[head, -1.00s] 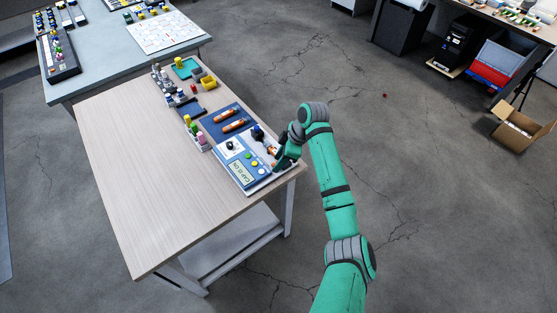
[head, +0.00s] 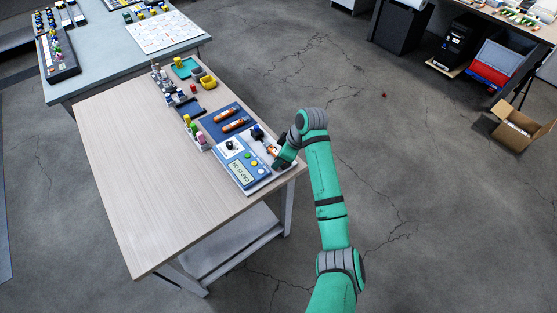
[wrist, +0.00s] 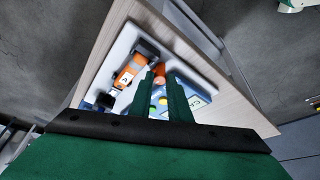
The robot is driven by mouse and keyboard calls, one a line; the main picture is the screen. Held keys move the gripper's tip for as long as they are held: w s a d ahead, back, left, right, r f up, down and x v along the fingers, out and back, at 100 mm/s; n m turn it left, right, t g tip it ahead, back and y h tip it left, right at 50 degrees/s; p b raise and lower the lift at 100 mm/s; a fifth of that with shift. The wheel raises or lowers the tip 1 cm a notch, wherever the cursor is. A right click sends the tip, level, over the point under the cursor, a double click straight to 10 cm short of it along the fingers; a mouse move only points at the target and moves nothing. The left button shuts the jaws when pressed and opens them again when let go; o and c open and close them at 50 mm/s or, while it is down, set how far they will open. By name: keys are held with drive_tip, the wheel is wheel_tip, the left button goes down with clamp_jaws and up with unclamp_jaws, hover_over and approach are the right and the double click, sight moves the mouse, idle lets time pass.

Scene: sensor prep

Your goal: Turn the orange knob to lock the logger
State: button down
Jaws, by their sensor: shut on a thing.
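An orange knob (wrist: 158,69) shows between the fingertips of my gripper (wrist: 162,74) in the wrist view. The two green fingers are shut on it and hide part of it. The orange logger (wrist: 126,76), with a white label marked "A", lies just left of the fingers on a white base (wrist: 122,48). In the head view my gripper (head: 275,163) is low over the right edge of the wooden table, and the logger (head: 271,150) shows only in part beside it. The knob's angle cannot be made out.
A blue and white panel (head: 233,152) with a dial, coloured buttons and a small display stands left of my gripper. Two orange devices (head: 234,125) lie on a blue mat (head: 213,129) behind. The left table top (head: 130,165) is clear.

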drive_tip(key=m, duration=0.2)
drive_tip(key=m+t, duration=0.1)
drive_tip(key=shift+s+a+f+m+h, duration=0.1)
drive_tip(key=shift+s+a+m+h, duration=0.1)
drive_tip(key=shift+s+m+h, duration=0.15)
drive_tip(key=m, duration=0.1)
drive_tip(key=m+t+h, duration=0.1)
drive_tip(key=m, duration=0.1)
drive_tip(key=shift+s+a+m, duration=0.1)
drive_tip(key=shift+a+m, duration=0.05)
drive_tip(key=shift+m, duration=0.1)
drive_tip(key=m+h, duration=0.1)
drive_tip(key=m, duration=0.1)
drive_tip(key=m+h, duration=0.1)
drive_tip(key=m, duration=0.1)
drive_tip(key=shift+a+t, duration=0.2)
drive_tip(key=shift+t, duration=0.1)
drive_tip(key=shift+a+m+h, duration=0.1)
drive_tip(key=shift+m+h, duration=0.45)
drive_tip(key=shift+m, duration=1.45)
drive_tip(key=c, duration=1.7)
unclamp_jaws()
drive_tip(key=shift+o, duration=0.2)
